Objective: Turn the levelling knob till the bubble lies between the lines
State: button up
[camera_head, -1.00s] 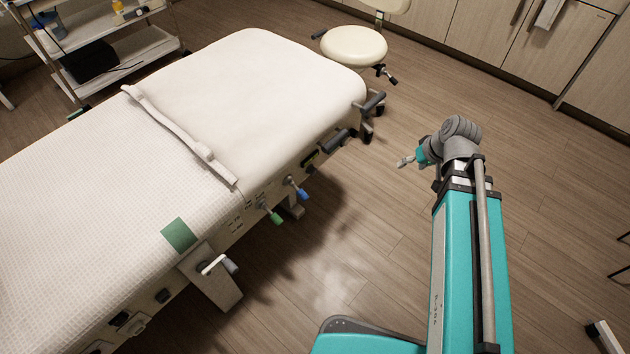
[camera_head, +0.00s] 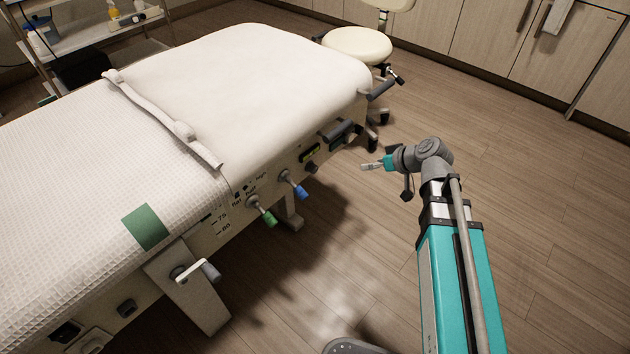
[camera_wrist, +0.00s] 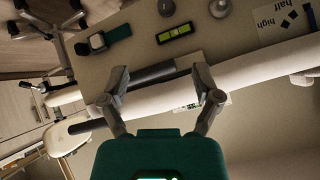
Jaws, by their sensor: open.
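A small yellow-green level vial (camera_head: 309,153) is set in the side panel of the white treatment bed (camera_head: 270,75). It also shows at the top of the wrist view (camera_wrist: 175,33). Where its bubble lies against the lines is too small to tell. A dark round knob (camera_head: 312,167) sits just below the vial; in the tilted wrist view the knob (camera_wrist: 166,8) shows above it, near the top edge. My gripper (camera_head: 370,165) is to the right of the panel, pointing toward it, apart from knob and vial. In the wrist view its two fingers (camera_wrist: 160,85) are spread and empty.
A green-handled lever (camera_head: 264,214) and a blue-handled lever (camera_head: 294,185) stick out of the panel left of the knob. A white crank with a grey grip (camera_head: 203,270) is nearer. Dark padded bars (camera_head: 338,131) jut out at right. A stool (camera_head: 357,45) stands behind; the floor (camera_head: 520,200) is clear.

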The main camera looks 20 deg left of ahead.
aim_at(316, 169)
jog(key=w+a+f+n+t+y+b, duration=0.1)
jog(key=w+a+f+n+y+b, duration=0.1)
jog(key=a+f+b, duration=0.5)
notch_tip(316, 169, down, 3)
jog(key=y+b, duration=0.1)
jog(key=b, duration=0.6)
jog(key=shift+w+a+f+n, duration=0.2)
jog(key=shift+a+n, duration=0.1)
jog(key=shift+a, duration=0.05)
jog(key=b+x, duration=0.1)
jog(key=x, duration=0.3)
jog(key=b+x, duration=0.2)
jog(key=x, duration=0.3)
jog(key=b+x, duration=0.2)
jog(key=x, duration=0.2)
jog(key=shift+w+a+r, duration=0.15)
jog(key=shift+w+a, duration=0.05)
jog(key=shift+a, duration=0.25)
grip_shut()
